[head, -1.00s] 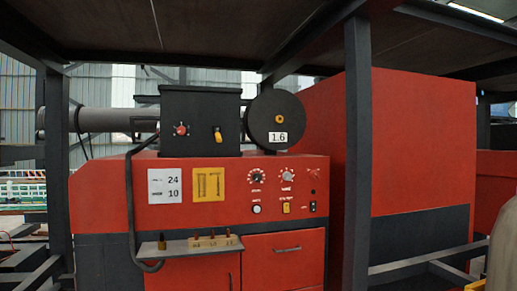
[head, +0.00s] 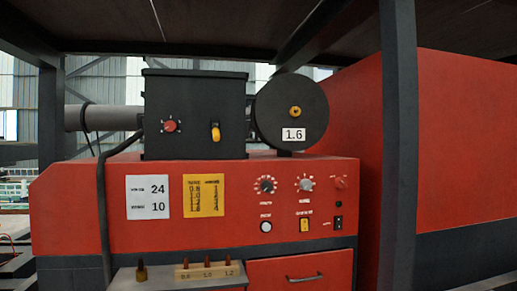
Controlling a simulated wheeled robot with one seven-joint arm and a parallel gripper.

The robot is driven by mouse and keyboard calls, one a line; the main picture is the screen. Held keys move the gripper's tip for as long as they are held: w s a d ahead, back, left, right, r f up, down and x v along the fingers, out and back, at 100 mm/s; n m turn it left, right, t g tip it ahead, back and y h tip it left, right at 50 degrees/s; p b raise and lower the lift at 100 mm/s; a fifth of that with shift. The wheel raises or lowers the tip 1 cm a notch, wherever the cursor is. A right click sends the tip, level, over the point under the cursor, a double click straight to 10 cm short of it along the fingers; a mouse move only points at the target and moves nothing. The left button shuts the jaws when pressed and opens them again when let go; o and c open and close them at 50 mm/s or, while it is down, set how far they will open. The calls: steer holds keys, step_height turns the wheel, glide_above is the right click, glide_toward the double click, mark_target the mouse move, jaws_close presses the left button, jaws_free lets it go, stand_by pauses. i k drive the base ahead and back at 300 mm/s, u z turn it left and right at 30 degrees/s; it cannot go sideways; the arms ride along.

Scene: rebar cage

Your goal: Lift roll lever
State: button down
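A small yellow lever (head: 215,132) sits on the front of a black box (head: 165,95) on top of a red machine (head: 100,205). I take it to be the roll lever; it points roughly upright. A red knob (head: 170,126) is to its left on the same box. A black round spool (head: 280,105) with a yellow hub and a "1.6" label stands right of the box. My gripper is not in view.
The red panel carries dials (head: 305,185), a yellow switch (head: 305,225) and two label plates. A shelf (head: 150,276) with small pegs juts out at the lower front. A dark post (head: 400,150) stands at right. A black cable (head: 102,205) hangs down the left side.

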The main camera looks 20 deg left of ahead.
mark_target(215, 131)
steer(key=u, duration=0.3)
steer(key=i, duration=0.7)
steer(key=u, duration=0.55)
